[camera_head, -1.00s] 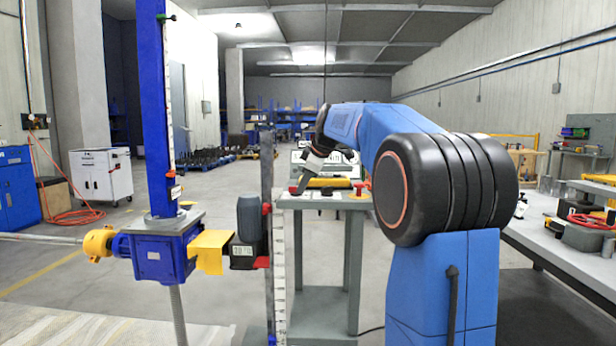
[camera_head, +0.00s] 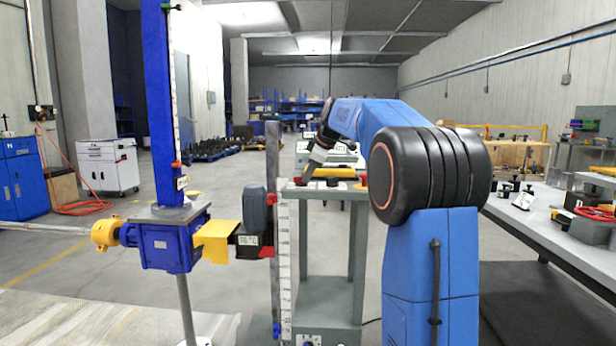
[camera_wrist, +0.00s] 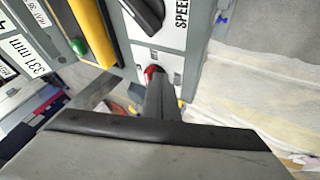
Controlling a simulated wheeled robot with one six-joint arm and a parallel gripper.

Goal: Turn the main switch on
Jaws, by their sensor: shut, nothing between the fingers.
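In the wrist view, a small red switch part (camera_wrist: 151,71) shows on the light panel, just beyond my fingertips. It looks like the main switch; the fingers hide much of it, so I cannot tell its position or whether they touch it. My gripper (camera_wrist: 157,80) is shut and empty, its dark fingers pointing at that red part. A black knob (camera_wrist: 146,14) beside the word SPEED sits above it. In the head view, my gripper end is small and dark over the control box on the grey stand (camera_head: 335,205), and the switch cannot be made out.
A blue screw jack (camera_head: 165,245) with a grey motor (camera_head: 255,208) stands left of the stand. A workbench (camera_head: 540,225) stands at right.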

